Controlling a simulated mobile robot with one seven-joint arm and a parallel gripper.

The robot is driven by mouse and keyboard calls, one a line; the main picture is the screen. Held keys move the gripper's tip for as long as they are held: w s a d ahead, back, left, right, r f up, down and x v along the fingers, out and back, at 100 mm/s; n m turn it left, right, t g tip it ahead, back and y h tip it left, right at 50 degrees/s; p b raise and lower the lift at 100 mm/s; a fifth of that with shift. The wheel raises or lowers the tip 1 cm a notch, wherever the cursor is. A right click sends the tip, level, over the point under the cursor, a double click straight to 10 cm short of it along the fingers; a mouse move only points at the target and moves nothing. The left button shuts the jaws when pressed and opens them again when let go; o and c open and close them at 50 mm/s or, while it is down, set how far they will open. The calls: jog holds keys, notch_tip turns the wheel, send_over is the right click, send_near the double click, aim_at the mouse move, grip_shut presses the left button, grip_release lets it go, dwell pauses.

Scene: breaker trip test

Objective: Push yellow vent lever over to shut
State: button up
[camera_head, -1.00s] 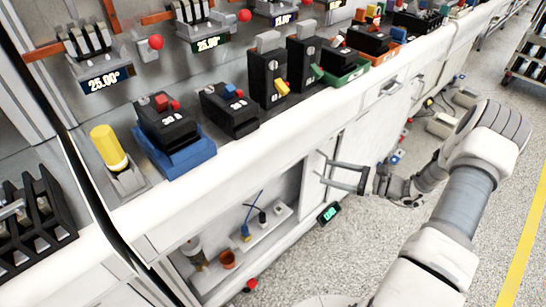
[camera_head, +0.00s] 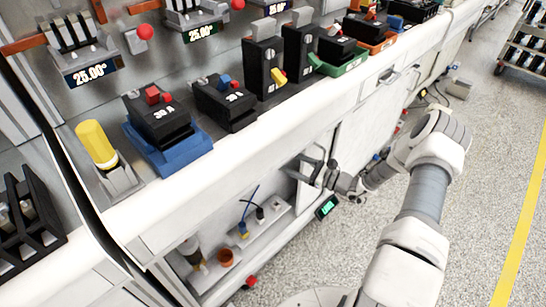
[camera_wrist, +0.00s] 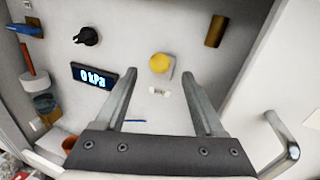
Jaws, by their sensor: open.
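A round yellow knob (camera_wrist: 160,62) on a pale mount shows in the wrist view inside an open cabinet. It looks like the end of the vent lever, seen nearly end-on, so its tilt is hard to tell. My gripper (camera_wrist: 159,73) is open, its fingers left and right of the knob in the picture; I see no contact. In the head view my gripper (camera_head: 293,167) is at the right side of the cabinet opening under the bench, and this knob cannot be made out. A small white label (camera_wrist: 159,91) is just below the knob.
A display (camera_wrist: 94,77) reads 0 kPa, with a black knob (camera_wrist: 88,36) above it. A brown cylinder (camera_wrist: 216,31) and a metal handle (camera_wrist: 280,143) are at right. On the bench stand a thick yellow handle (camera_head: 97,143) and several breakers.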

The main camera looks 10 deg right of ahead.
jog(key=x, duration=0.6)
jog(key=shift+w+a+b, duration=0.2)
jog(key=shift+a+b, duration=0.05)
jog(key=shift+b, duration=0.15)
grip_shut()
